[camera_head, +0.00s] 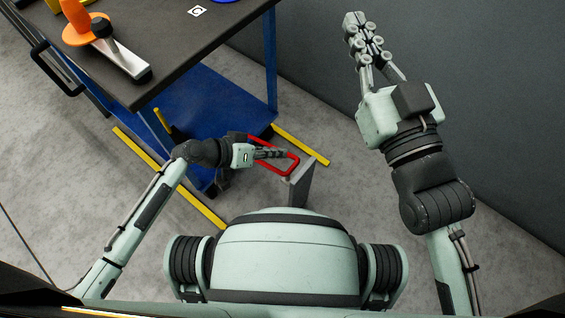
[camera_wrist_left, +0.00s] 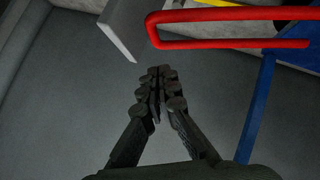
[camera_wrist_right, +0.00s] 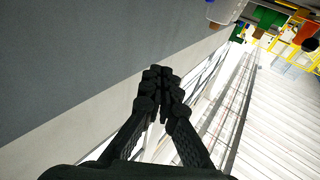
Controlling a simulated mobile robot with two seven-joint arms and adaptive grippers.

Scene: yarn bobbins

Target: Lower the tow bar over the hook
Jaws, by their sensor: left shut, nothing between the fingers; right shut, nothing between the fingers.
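The red tow bar (camera_head: 292,169) is a loop reaching out low from the blue cart. It also crosses the top of the left wrist view (camera_wrist_left: 220,14). A grey upright (camera_head: 301,184), which looks like the hook, stands at the loop's outer end; a grey plate shows beside the loop in the left wrist view (camera_wrist_left: 118,38). I cannot tell whether the loop is around it. My left gripper (camera_head: 284,153) is shut and empty, close to the loop; contact is unclear. My right gripper (camera_head: 354,20) is shut and empty, raised far from the bar near the wall.
The blue cart (camera_head: 205,105) has a dark top (camera_head: 185,45) bearing an orange-handled tool (camera_head: 100,40). Yellow floor strips (camera_head: 300,144) lie by the cart. A dark grey wall (camera_head: 460,70) stands at the right. Bare floor (camera_head: 335,120) lies between cart and wall.

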